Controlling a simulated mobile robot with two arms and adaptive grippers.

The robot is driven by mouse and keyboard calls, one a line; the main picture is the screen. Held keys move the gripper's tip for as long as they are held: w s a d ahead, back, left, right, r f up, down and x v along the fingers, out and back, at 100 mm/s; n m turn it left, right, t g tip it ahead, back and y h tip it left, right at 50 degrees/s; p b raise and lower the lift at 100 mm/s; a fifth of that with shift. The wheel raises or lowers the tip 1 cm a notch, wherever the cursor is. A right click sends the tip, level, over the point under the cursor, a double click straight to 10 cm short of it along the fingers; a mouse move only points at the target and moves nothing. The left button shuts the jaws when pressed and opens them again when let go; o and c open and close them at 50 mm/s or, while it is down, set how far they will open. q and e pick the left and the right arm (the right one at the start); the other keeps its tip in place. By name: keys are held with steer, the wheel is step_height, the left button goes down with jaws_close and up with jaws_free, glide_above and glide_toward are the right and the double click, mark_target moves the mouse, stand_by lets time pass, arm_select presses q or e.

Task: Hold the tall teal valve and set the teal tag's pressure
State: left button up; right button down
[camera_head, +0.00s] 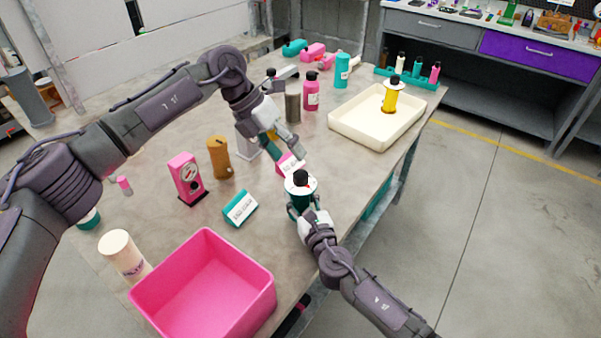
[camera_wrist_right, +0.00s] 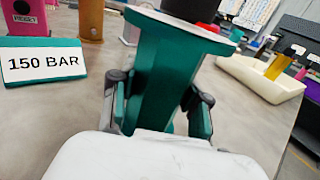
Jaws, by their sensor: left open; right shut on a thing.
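The tall teal valve (camera_head: 300,196) stands near the table's right edge, with a white dial plate and a black knob (camera_head: 300,177) on top. My right gripper (camera_head: 303,211) is shut on its body. In the right wrist view the teal body (camera_wrist_right: 163,65) is upright between the two fingers; only the knob's lower part shows there. The teal tag (camera_head: 240,207) stands left of the valve and reads 150 BAR in the right wrist view (camera_wrist_right: 42,63). My left gripper (camera_head: 283,147) is open and empty, above and behind the valve, apart from the knob.
A pink tag (camera_head: 289,163) stands just behind the valve, partly hidden. A pink gauge unit (camera_head: 186,178) and a brown cylinder (camera_head: 220,158) stand left. A pink bin (camera_head: 205,285) is in front. A cream tray (camera_head: 370,126) with a yellow valve (camera_head: 390,97) is at the back right.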

mark_target(300, 173)
arm_select(q)
steer(key=a+m+t+h, duration=0.25)
steer(key=a+m, duration=0.25)
steer(key=m, duration=0.6)
steer(key=shift+g, duration=0.45)
steer(key=x, duration=1.1)
steer(key=shift+d+r, duration=0.15)
steer(key=shift+d, duration=0.2)
steer(key=c, duration=1.2)
